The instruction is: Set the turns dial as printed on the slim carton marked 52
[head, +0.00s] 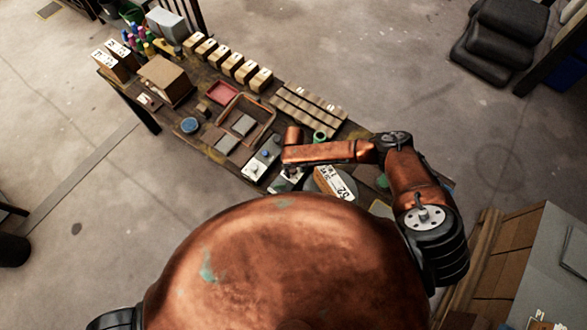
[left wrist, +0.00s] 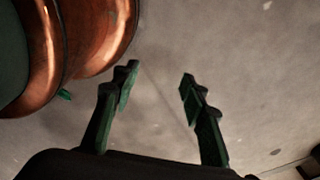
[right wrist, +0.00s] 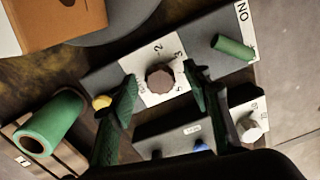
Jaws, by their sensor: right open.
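The slim carton marked 52 (head: 335,183) lies on the bench in the head view, just right of my right gripper (head: 289,173). In the right wrist view a dark faceted dial knob (right wrist: 161,78) sits on a white plate with printed numbers; 2, 3 and 5 show. My right gripper (right wrist: 160,80) is open, its fingertips on either side of the knob in the picture; I cannot tell how high above it they are. The knob's pointer is not clear. My left gripper (left wrist: 160,74) is open and empty above bare floor.
A green lever (right wrist: 234,47) marked ON is beside the dial. A white knob (right wrist: 250,130) and a yellow button (right wrist: 102,102) are close by. A green cylinder (right wrist: 52,122) stands near. A wooden tray (head: 258,110) and several small boxes fill the bench farther left.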

